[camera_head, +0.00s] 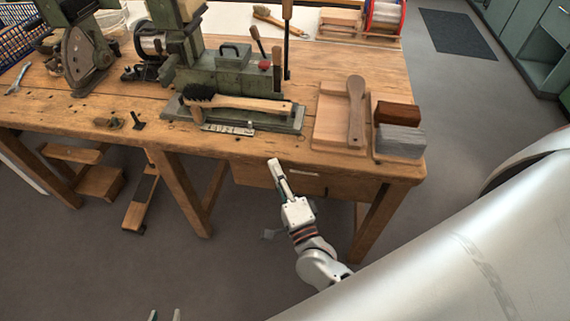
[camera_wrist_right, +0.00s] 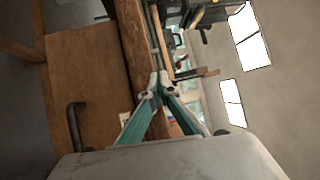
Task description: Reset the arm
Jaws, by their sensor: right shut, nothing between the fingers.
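My right gripper (camera_head: 275,168) is in front of the wooden workbench (camera_head: 340,82), just off its front edge by the drawer. Its fingers are shut together with nothing between them. The right wrist view also shows its shut green and white fingers (camera_wrist_right: 159,84), with the bench front behind them. My left gripper (camera_head: 165,315) shows only as two fingertips at the bottom edge of the head view. They stand apart, and no object shows between them; the rest is out of frame.
A green machine (camera_head: 235,78) with a brush (camera_head: 235,103) on its base stands on the bench. A wooden tray (camera_head: 328,118) holds a paddle-shaped piece (camera_head: 356,112); brown and grey blocks (camera_head: 399,142) lie to its right. The floor (camera_head: 235,270) before the bench is clear.

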